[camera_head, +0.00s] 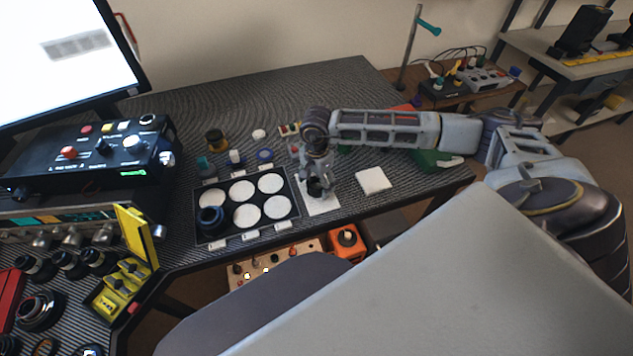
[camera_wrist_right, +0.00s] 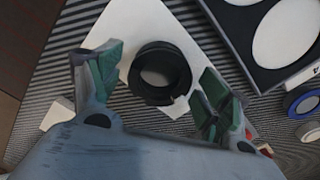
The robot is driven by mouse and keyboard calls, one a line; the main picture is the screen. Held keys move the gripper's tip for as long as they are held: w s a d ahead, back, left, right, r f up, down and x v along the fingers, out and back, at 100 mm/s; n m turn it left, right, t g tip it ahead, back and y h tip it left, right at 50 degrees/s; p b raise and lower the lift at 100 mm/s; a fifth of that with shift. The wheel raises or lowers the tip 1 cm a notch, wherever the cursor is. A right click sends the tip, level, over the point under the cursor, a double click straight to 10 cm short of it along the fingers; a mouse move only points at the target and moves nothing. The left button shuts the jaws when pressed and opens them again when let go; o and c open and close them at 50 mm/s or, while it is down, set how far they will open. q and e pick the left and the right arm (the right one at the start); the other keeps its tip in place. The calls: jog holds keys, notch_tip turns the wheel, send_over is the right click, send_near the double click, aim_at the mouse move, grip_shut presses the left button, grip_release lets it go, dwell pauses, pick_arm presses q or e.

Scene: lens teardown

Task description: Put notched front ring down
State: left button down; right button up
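The notched front ring looks like the black ring (camera_wrist_right: 161,96) that stands on a white sheet (camera_wrist_right: 110,32) in the right wrist view. Its hole faces the camera; I cannot clearly make out a notch. My right gripper (camera_wrist_right: 158,82) is open, with one green-padded finger on each side of the ring and gaps between. In the head view the right gripper (camera_head: 317,172) points down over the dark ring (camera_head: 316,189), partly hiding it, on the white sheet (camera_head: 320,207). My left gripper is not in view.
A dark tray (camera_head: 197,233) with white round pads lies left of the gripper; a black lens part (camera_head: 211,221) sits in its near-left place. A white square pad (camera_head: 373,181) lies to the right. Small jars and rings stand behind the tray. A control box (camera_head: 90,155) is farther left.

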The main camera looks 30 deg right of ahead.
jog(key=shift+r, duration=0.1)
dwell(0.3)
notch_tip(320, 180, up, 12)
dwell(0.7)
dwell(0.8)
